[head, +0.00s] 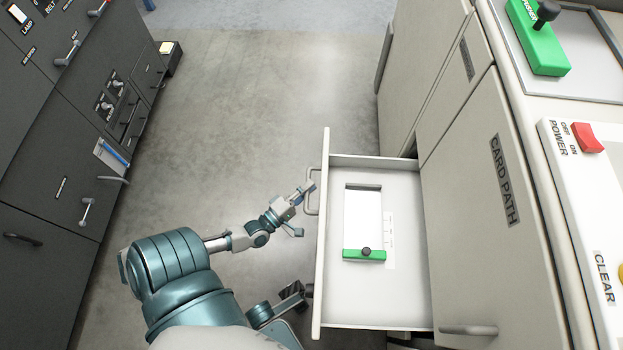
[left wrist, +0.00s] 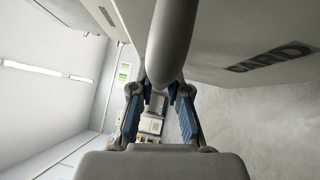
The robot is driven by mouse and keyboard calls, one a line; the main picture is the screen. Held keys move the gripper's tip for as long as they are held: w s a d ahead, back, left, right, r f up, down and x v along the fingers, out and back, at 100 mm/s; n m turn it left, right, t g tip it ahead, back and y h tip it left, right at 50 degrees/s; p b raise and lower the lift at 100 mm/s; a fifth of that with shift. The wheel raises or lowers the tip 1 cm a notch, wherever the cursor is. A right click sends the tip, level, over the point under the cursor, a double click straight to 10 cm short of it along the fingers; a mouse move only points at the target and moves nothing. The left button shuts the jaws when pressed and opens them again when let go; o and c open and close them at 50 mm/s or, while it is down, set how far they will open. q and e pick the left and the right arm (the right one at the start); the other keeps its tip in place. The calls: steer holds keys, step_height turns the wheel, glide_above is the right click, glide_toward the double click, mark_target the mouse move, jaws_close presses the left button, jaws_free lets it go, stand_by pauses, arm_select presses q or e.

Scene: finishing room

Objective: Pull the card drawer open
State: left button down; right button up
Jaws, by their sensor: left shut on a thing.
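The card drawer (head: 408,205) is a light grey open-topped box, standing out to the left from the pale cabinet, its inside in plain view. A grey bar handle (head: 309,196) is on its front panel. My left gripper (head: 304,198) is at this handle, shut on it. In the left wrist view, the thick grey handle bar (left wrist: 172,40) comes down from the top between the fingers of my left gripper (left wrist: 160,88). The exact finger contact is small in the head view.
In the drawer lie a white card bed (head: 363,213) and a green pusher (head: 364,255) with a black knob. The CARD PATH door (head: 480,200) adjoins the drawer. Dark cabinets (head: 60,150) with handles stand at left. The grey floor (head: 250,110) between is clear.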

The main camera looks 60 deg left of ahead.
arm_select(q)
steer(key=shift+s+d+f, duration=0.2)
steer(key=shift+f, duration=0.2)
steer(key=c, duration=1.2)
jaws_free()
steer(key=shift+c, duration=0.2)
steer(key=shift+o, duration=0.5)
steer(key=shift+w+r, duration=0.1)
steer(key=shift+r, duration=0.1)
steer(key=s+d+f, duration=0.1)
steer(key=s, duration=1)
steer(key=shift+s+d+f, duration=0.3)
steer(key=shift+s+f, duration=0.05)
steer(key=shift+s, duration=0.05)
